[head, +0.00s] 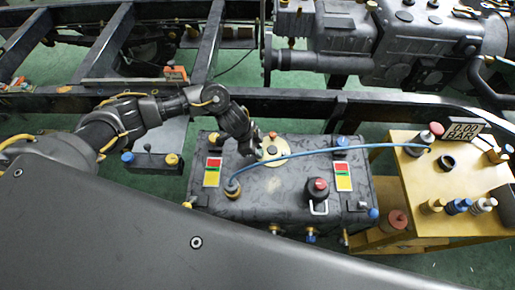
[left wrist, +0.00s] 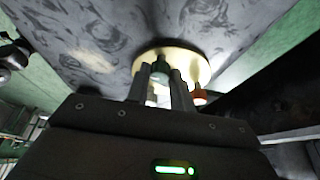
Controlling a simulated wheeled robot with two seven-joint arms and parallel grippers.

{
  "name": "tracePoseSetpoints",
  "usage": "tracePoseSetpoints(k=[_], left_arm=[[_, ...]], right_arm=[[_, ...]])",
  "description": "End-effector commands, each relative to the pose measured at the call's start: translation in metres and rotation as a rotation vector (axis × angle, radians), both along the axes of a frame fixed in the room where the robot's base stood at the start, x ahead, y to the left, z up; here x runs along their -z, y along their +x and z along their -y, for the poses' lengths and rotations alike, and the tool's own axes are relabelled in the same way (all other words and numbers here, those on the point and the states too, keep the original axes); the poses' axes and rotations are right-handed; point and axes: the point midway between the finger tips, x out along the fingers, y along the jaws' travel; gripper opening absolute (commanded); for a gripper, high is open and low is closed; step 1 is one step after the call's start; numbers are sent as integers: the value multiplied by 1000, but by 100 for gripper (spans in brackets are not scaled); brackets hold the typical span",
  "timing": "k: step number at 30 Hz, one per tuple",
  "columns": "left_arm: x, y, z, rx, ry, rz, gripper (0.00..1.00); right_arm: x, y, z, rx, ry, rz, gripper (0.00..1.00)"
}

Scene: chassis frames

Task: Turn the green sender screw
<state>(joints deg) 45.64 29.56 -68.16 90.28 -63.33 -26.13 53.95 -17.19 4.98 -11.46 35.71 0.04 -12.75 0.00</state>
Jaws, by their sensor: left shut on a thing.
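The green sender screw (left wrist: 160,66) stands on a round cream sender plate (left wrist: 196,60) in the left wrist view. My left gripper (left wrist: 160,76) is shut on the green screw, one finger on each side of it. An orange-red screw (left wrist: 200,97) sits on the same plate, to the right of the fingers. In the head view the left gripper (head: 256,150) reaches down to the left edge of the sender plate (head: 272,150), on top of the dark grey tank (head: 262,196). The green screw is hidden there by the gripper. The right gripper is not in view.
A blue hose (head: 330,152) arches over the tank to a yellow test bench (head: 455,178) on the right. A red-capped filler (head: 317,188) stands on the tank's top. A chassis rail (head: 300,106) runs close behind the tank.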

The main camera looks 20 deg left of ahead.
Motion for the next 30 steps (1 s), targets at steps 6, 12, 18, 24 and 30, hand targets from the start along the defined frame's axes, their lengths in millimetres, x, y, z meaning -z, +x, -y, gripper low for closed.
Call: tracePoseSetpoints(k=[6,12,18,24,30], left_arm=[[-1,-1,0,-7,1,-1,0],[-4,-2,0,-68,0,-3,0],[-7,-5,1,-205,0,-7,0],[-7,-7,2,-391,1,-8,0],[-6,-8,4,-582,0,-7,0]], right_arm=[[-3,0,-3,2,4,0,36],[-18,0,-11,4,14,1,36],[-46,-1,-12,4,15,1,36],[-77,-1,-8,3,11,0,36],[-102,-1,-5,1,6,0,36]])
